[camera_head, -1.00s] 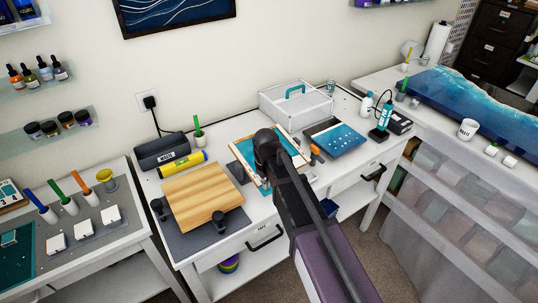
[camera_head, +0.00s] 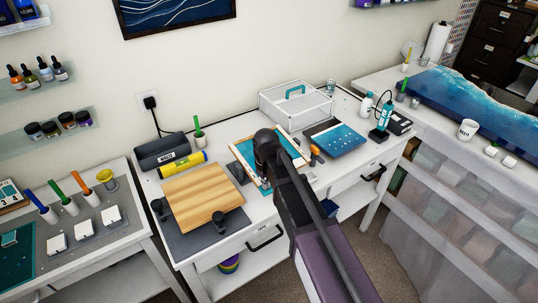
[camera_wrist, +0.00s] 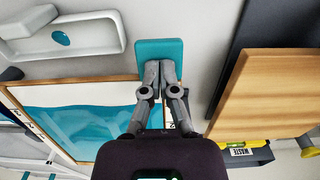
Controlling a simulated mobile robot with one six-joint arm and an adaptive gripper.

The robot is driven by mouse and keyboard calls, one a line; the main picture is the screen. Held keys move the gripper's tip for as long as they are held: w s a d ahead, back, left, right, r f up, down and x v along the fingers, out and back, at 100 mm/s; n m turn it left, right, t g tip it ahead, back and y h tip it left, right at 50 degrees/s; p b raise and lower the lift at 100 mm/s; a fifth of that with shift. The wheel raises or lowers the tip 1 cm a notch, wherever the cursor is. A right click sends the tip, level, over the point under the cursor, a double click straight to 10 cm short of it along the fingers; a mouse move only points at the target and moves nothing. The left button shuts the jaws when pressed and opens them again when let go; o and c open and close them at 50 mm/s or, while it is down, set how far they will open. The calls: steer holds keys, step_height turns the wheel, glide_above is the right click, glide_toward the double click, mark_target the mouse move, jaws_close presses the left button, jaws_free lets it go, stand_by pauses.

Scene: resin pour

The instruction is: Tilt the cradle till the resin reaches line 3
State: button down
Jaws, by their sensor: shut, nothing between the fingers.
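The cradle is a wood-rimmed tray (camera_head: 238,150) on the middle table, partly hidden behind my arm in the head view. In the wrist view its wooden rim (camera_wrist: 70,79) encloses teal resin (camera_wrist: 95,128) with a wavy edge against a pale bare strip. Small dark marks show on the rim, but I cannot read the line numbers. A teal pad (camera_wrist: 158,48) lies beside the rim's corner. My gripper (camera_wrist: 160,68) is shut and empty, its fingertips over the pad; I cannot tell whether they touch it. In the head view my arm hides the fingertips.
A wooden board (camera_head: 203,195) on a dark mat is left of the cradle. A black waste box (camera_head: 162,151) and yellow level (camera_head: 182,164) lie behind it. A blue panel (camera_head: 338,138) is to the right. A white case (camera_head: 296,103) stands behind.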

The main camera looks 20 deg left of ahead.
steer(key=shift+r+p, duration=2.8)
steer(key=shift+r, duration=0.15)
steer(key=s+d+m, duration=0.3)
steer(key=d+m, duration=0.2)
steer(key=d, duration=1.3)
steer(key=s+d+m, duration=0.2)
steer(key=d+m, duration=0.3)
steer(key=d, duration=1.3)
steer(key=shift+s+d+f+b, duration=0.35)
steer(key=shift+s, duration=0.05)
